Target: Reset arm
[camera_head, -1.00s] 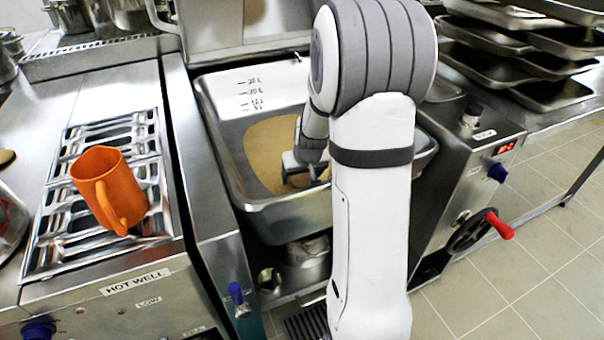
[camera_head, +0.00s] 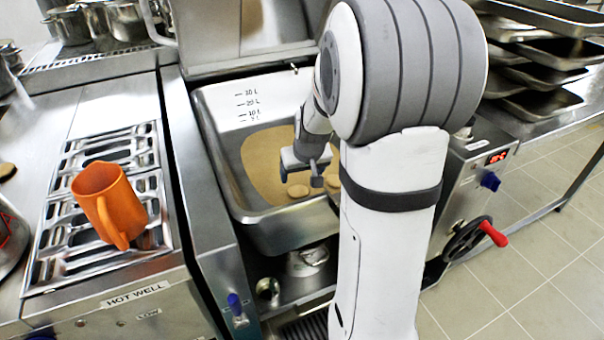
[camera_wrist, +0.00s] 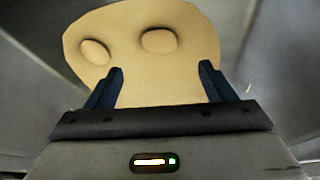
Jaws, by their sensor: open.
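My gripper (camera_head: 303,178) hangs above the tan contents of a deep steel pan (camera_head: 222,170), at the end of my white and grey arm. In the wrist view my gripper (camera_wrist: 161,88) is open, with two dark fingers well apart and nothing between them. The tan contents (camera_wrist: 160,80) lie beyond the fingers, with two rounded lumps, a left one (camera_wrist: 95,52) and a right one (camera_wrist: 158,41). My arm hides the right part of the pan in the head view.
An orange mug (camera_head: 109,204) stands on the slotted hot well (camera_head: 60,240) at left. A control box with a red-handled wheel (camera_head: 492,233) is at right. Stacked trays (camera_head: 540,75) stand at the back right. Pots (camera_head: 120,20) stand at the back left.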

